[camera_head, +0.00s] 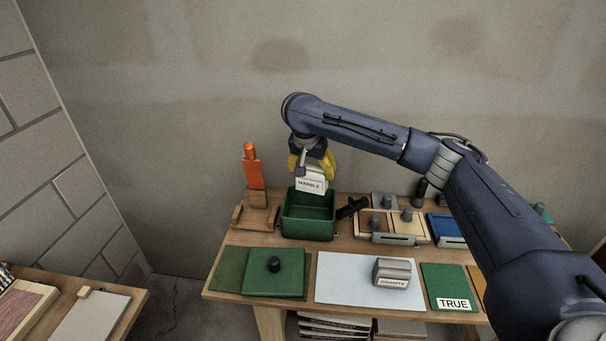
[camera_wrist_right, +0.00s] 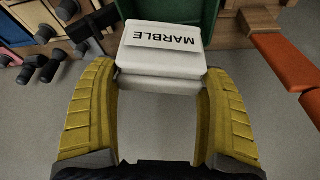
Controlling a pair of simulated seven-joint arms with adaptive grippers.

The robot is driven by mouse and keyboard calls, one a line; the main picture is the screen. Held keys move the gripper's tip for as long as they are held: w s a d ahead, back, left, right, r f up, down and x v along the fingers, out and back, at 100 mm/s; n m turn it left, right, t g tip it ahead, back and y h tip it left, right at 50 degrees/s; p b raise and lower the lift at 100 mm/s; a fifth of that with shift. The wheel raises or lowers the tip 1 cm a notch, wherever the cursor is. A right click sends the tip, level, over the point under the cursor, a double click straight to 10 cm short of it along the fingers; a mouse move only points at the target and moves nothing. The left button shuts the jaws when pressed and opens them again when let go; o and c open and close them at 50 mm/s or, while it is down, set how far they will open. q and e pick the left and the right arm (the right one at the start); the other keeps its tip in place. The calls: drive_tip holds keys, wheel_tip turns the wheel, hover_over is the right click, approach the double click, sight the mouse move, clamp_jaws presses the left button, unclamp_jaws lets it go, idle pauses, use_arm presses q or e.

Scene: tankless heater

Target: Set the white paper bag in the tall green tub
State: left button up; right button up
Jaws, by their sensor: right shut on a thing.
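The white paper bag (camera_head: 311,180), labelled MARBLE, is held by my right gripper (camera_head: 313,165). In the right wrist view the bag (camera_wrist_right: 160,62) sits between the yellow fingers of the right gripper (camera_wrist_right: 160,100), label facing the camera. The green tub (camera_head: 309,222) stands on the table, open at the top. In the head view the bag hangs above the tub's back rim, over its opening or just behind it; I cannot tell which. The tub's edge (camera_wrist_right: 208,12) shows beyond the bag in the wrist view. My left gripper is not in view.
An orange-handled tool (camera_head: 253,168) stands in a wooden holder (camera_head: 256,213) left of the tub. A black-handled thing (camera_head: 351,208) is close on the right, beside trays (camera_head: 400,238). A grey GRANITE block (camera_head: 392,270) lies on a pale sheet (camera_head: 340,281) in front. A wall is behind.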

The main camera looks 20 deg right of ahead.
idle(0.6)
wheel_tip(320, 180, down, 13)
drive_tip(key=shift+r, duration=0.2)
idle(0.8)
drive_tip(key=shift+f, duration=0.55)
idle(0.9)
drive_tip(key=o, duration=1.3)
drive_tip(key=v, duration=1.2)
